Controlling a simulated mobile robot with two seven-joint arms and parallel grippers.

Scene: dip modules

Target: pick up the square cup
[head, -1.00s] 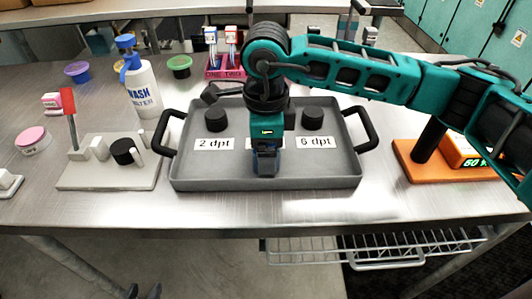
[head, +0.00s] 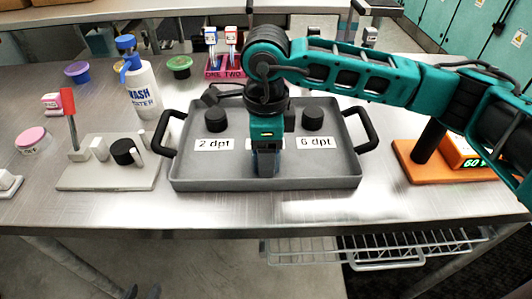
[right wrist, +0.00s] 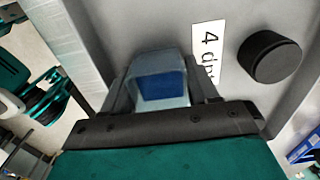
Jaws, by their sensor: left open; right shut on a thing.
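The square cup (right wrist: 163,82) is a clear, square-walled cup with blue inside, seen between the fingers in the right wrist view. My right gripper (head: 266,168) reaches down over the front middle of the grey tray (head: 330,182) and is shut on the cup. In the head view the fingers hide most of the cup; whether it touches the tray floor I cannot tell. A "4 dpt" label (right wrist: 207,58) lies beside the cup.
Black round knobs stand in the tray near the "2 dpt" (head: 214,144) and "6 dpt" (head: 316,142) labels. A white stand (head: 100,176) and wash bottle (head: 143,90) are left; an orange-based device (head: 440,172) is right. The front table strip is clear.

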